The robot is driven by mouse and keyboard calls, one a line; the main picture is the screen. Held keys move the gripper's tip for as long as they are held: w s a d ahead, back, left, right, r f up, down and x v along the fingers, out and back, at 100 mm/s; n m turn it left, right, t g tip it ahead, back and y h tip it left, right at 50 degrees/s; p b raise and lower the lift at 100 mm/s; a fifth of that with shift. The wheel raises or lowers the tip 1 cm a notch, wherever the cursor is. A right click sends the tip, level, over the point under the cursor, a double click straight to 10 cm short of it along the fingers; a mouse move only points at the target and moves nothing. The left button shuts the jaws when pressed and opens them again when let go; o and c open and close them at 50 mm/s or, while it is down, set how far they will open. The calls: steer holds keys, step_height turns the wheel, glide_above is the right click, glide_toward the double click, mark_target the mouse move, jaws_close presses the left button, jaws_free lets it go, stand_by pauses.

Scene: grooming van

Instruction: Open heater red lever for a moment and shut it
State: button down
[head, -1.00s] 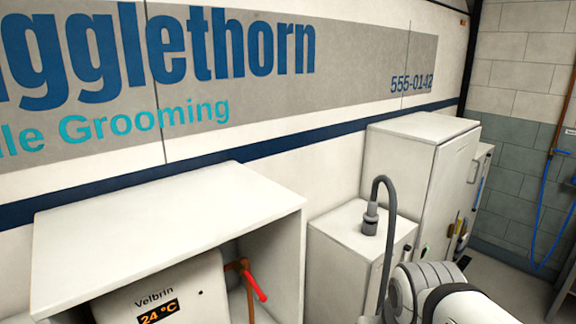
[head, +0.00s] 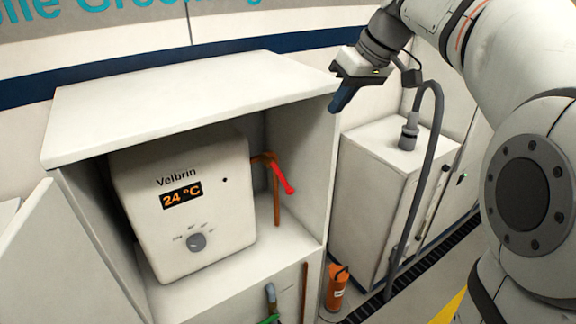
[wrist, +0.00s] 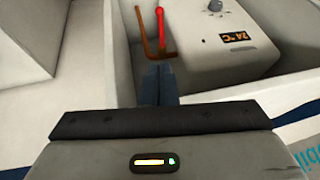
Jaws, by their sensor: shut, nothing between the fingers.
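The white heater (head: 190,215) marked Velbrin sits inside an open-fronted white cabinet, its display (head: 181,195) reading 24 °C. A copper pipe leaves its right side and bears the red lever (head: 284,179), which slants down to the right. In the wrist view the red lever (wrist: 161,29) stands beyond my fingertips, beside the copper pipe (wrist: 142,34).
The cabinet's top (head: 190,92) and right wall (head: 303,140) border the heater space. A cabinet door (head: 40,255) stands open at left. A grey hose (head: 432,150) rises from a white box (head: 385,160) at right. An orange canister (head: 336,287) stands below. A green-handled valve (head: 270,300) shows at the bottom.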

steer(key=x, duration=2.4)
steer(key=shift+w+a, duration=0.15)
steer(key=shift+r, duration=0.15)
